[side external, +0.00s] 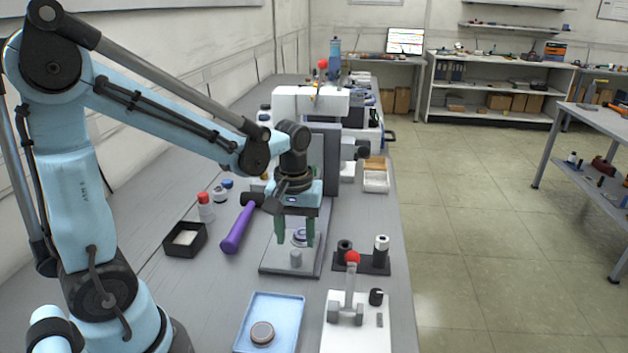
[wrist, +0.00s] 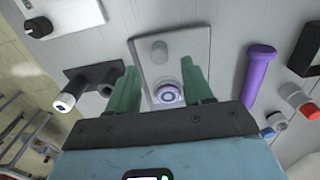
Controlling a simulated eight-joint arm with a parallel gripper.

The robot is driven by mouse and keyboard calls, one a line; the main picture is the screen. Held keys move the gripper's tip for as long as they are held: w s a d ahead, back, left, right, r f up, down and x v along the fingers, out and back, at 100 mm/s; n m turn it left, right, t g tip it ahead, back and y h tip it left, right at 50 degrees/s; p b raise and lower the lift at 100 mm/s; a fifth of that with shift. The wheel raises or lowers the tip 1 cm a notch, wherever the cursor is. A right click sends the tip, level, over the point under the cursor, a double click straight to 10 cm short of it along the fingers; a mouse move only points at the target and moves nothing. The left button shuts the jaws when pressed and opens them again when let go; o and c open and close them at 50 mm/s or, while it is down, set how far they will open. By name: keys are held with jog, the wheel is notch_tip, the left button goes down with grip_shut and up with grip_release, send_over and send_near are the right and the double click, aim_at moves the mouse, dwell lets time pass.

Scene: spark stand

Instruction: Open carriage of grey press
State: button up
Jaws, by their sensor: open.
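The grey press stands behind my gripper, with a dark grey column (side external: 325,150) and a pale head (side external: 310,100) topped by a red ball (side external: 322,64). Its flat grey base plate (side external: 275,266) lies under my gripper, and a plate also shows in the wrist view (wrist: 196,45). On the plate are a round purple-and-white ringed part (wrist: 168,94) and a short grey cylinder (side external: 296,258). My gripper (side external: 296,240) is open, its green fingers pointing down above the plate with nothing held. The carriage is not clearly distinguishable; my arm partly hides the press.
A blue tray (side external: 250,340) is in front. A white fixture with a red-ball lever (side external: 350,285) and a black holder (side external: 370,264) stand to the right.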

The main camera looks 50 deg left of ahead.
notch_tip(320, 180, up, 7)
jog(key=shift+r, duration=0.15)
dwell(0.4)
jog(key=s+d+m+t, duration=0.1)
jog(key=m+t, duration=0.1)
jog(key=m, duration=0.1)
jog(key=s+d+m+t, duration=0.1)
jog(key=d+m+t, duration=0.1)
jog(key=m, duration=0.1)
jog(key=s+d+f+m+t, duration=0.1)
jog(key=m+t, duration=0.2)
jog(key=shift+d, duration=0.25)
dwell(0.4)
